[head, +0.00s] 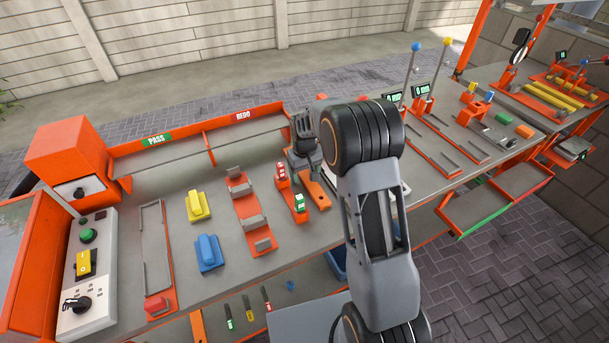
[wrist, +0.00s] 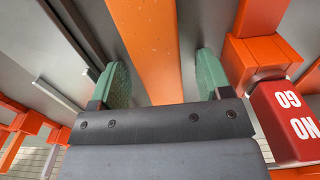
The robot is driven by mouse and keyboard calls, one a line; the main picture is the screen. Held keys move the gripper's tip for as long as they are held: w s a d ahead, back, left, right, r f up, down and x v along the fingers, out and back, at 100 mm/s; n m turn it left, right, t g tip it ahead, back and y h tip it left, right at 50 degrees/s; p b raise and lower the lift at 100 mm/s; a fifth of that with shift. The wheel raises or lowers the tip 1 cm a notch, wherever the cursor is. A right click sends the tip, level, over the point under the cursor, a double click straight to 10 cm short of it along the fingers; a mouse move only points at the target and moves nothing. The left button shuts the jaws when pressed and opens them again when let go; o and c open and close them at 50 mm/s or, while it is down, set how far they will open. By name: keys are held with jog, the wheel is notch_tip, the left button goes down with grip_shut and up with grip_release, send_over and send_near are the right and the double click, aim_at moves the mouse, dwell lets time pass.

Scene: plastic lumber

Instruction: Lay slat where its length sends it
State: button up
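An orange slat (head: 315,190) lies on the bench beneath my gripper (head: 302,165), its far part hidden by the gripper and arm. In the wrist view the slat (wrist: 150,45) runs between the two green finger pads of my gripper (wrist: 163,80). The fingers are apart, with a gap visible on each side of the slat. A green PASS label (head: 156,139) and a red REDO label (head: 243,116) mark two sections along the bench's back edge. A red NO GO block (wrist: 292,120) stands right of the slat in the wrist view; a red block (head: 281,172) and green block (head: 299,203) show in the head view.
Left of the gripper are an orange fixture with grey blocks (head: 248,210), a yellow block (head: 198,206), a blue block (head: 208,253) and a grey channel (head: 155,250). A control panel (head: 86,270) stands at far left. Upright levers (head: 436,70) stand to the right.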

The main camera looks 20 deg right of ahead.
jog(key=c, duration=1.1)
jog(key=shift+c, duration=0.2)
jog(key=shift+r, duration=0.15)
jog(key=shift+w+r, duration=0.1)
jog(key=shift+r, duration=0.55)
jog(key=s+r, duration=0.1)
jog(key=r, duration=0.1)
jog(key=s+d+r, duration=0.1)
jog(key=s+r, duration=0.2)
jog(key=r, duration=0.2)
jog(key=shift+s+d+b, duration=0.2)
jog(key=shift+s+b, duration=0.05)
jog(key=shift+b, duration=0.15)
jog(key=s+d+r+b, duration=0.1)
jog(key=s+d+r, duration=0.2)
jog(key=s, duration=0.6)
jog(key=shift+r, duration=0.75)
